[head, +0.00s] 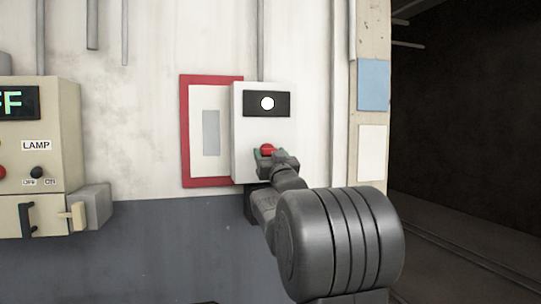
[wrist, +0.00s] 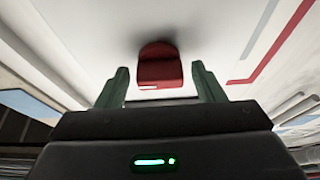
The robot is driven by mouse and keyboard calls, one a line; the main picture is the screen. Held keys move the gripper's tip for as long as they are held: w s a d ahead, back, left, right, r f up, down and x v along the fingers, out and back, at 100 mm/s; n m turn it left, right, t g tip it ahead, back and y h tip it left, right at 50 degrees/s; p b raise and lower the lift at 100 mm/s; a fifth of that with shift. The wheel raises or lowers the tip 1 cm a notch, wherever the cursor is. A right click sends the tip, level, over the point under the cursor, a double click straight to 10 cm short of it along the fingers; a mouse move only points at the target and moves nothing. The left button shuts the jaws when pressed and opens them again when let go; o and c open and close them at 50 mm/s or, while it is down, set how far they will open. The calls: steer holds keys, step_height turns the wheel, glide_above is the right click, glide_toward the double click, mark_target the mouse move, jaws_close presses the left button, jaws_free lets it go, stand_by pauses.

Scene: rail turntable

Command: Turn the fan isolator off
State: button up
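A white wall box (head: 240,145) has a black panel with a lit round white lamp (head: 267,103) and a red knob (head: 267,149) below it. No label naming it as the fan isolator is readable. My gripper (head: 271,154) is at the knob, and my arm hides the box's lower right part. In the wrist view the red knob (wrist: 160,68) stands between the two green fingertips of my gripper (wrist: 160,82), with a gap on each side. The gripper is open and holds nothing. A small white mark shows on the knob's lower edge.
A beige cabinet (head: 60,108) at the left has a green display ending in "FF", a LAMP label and an OFF/ON knob (head: 36,172). A red-framed panel (head: 184,130) is left of the white box. A dark opening (head: 465,130) lies at the right.

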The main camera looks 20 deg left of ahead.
steer(key=c, duration=0.8)
steer(key=shift+n, duration=0.5)
steer(key=shift+w+d+r+n+g+y+p, duration=0.1)
steer(key=shift+n+g+y+p, duration=0.25)
steer(key=shift+n+g+p, duration=2.2)
steer(key=shift+w+d+r+n+g+y+p, duration=0.1)
steer(key=shift+n+g+y+p, duration=0.3)
steer(key=shift+n, duration=4.1)
steer(key=shift+d+r+n+g+y+p, duration=0.1)
steer(key=shift+n+g+y+p, duration=0.25)
steer(key=shift+n+g+p, duration=2.2)
steer(key=shift+f+n+t+b, duration=0.1)
steer(key=shift+n+t+b, duration=0.9)
steer(key=shift+n, duration=0.2)
steer(key=o, duration=1)
steer(key=shift+a, duration=0.1)
steer(key=shift+c, duration=0.2)
